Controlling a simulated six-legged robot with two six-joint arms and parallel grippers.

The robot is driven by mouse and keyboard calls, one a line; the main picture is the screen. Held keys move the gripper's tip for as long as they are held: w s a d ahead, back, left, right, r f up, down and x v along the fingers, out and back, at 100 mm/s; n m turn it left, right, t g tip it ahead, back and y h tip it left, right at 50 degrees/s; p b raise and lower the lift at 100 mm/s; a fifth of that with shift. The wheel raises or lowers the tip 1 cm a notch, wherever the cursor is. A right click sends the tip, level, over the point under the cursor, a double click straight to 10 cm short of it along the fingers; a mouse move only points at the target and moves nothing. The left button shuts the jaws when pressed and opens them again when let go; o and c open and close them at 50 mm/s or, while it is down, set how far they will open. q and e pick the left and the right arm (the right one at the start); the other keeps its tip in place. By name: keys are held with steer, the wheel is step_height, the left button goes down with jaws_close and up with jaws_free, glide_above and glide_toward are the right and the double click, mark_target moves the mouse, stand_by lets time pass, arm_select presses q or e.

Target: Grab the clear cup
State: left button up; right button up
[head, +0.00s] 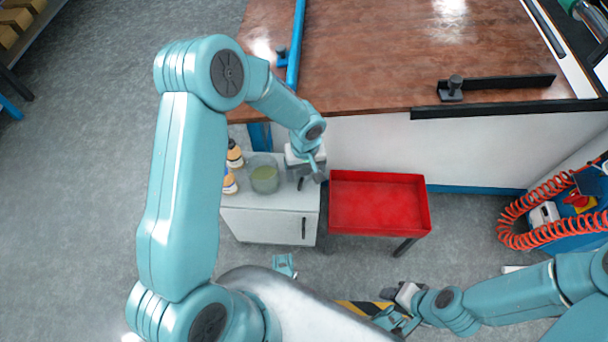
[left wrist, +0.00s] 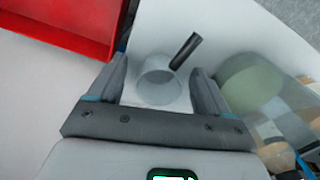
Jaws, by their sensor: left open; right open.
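I cannot tell whether the fingers reach around the cup. In the head view my left gripper (head: 312,168) is over the right part of the cabinet and mostly hides the cup. My right gripper (head: 397,318) is open and empty at the bottom of the head view, away from the cabinet.
A larger clear container with green contents (head: 264,177) stands left of the gripper on the white cabinet (head: 270,222), beside bottles (head: 230,184). A red tray (head: 380,203) is close on the right. A brown-topped table (head: 370,60) is behind.

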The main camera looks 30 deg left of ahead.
arm_select(q)
steer(key=c, duration=1)
steer(key=shift+r, duration=0.1)
steer(key=shift+c, duration=0.2)
